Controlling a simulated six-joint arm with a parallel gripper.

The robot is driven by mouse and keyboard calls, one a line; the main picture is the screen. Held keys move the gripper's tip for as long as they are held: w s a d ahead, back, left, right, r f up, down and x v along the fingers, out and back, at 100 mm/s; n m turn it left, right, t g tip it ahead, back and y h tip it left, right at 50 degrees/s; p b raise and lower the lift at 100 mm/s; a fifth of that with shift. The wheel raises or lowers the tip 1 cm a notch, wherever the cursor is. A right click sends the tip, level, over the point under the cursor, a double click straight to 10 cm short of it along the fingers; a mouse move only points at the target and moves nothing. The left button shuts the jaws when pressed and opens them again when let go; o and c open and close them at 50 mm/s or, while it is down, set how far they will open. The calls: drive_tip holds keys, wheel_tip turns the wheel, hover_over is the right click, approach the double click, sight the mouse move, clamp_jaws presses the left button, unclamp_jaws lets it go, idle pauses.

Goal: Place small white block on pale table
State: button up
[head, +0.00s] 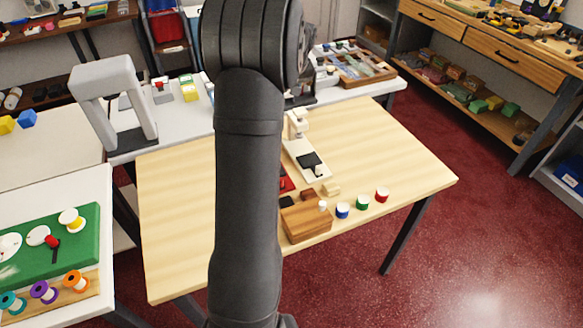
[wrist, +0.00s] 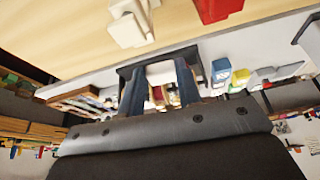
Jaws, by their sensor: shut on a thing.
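My gripper (wrist: 160,90) shows in the wrist view, with its two dark fingers shut on a small white block (wrist: 160,72). The block sits between the fingertips, and I cannot tell its height above the table. The pale table (head: 400,150) is the light wood table in the middle of the head view; part of its top also shows in the wrist view (wrist: 70,35). In the head view my dark arm stands across the middle and hides my gripper, the held block and part of the table.
On the table stand a white device (head: 306,160), a brown wooden box (head: 305,223), and blue (head: 342,211), green (head: 362,203) and red (head: 382,195) pots near the front edge. A red item (head: 286,182) is partly hidden by my arm. The right side of the table is clear.

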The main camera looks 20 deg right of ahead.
drive_tip(key=s+d+m+h, duration=0.1)
drive_tip(key=s+d+m, duration=0.2)
drive_tip(key=s+d, duration=0.65)
drive_tip(key=s+d+m+g+h, duration=0.15)
drive_tip(key=s+d, duration=0.45)
drive_tip(key=s, duration=0.6)
drive_tip(key=s+d+m, duration=0.4)
drive_tip(key=s+d, duration=0.4)
drive_tip(key=s, duration=0.3)
hover_over(376, 169)
drive_tip(key=s+a, duration=0.1)
drive_tip(key=shift+n, duration=0.25)
drive_tip(key=f, duration=1.7)
drive_tip(key=shift+s, duration=0.2)
drive_tip(key=shift+w+a+f, duration=0.1)
drive_tip(key=shift+w+f, duration=0.05)
drive_tip(key=shift+f, duration=1.95)
drive_tip(key=shift+f, duration=0.15)
drive_tip(key=o, duration=0.9)
drive_tip(key=shift+o, duration=0.2)
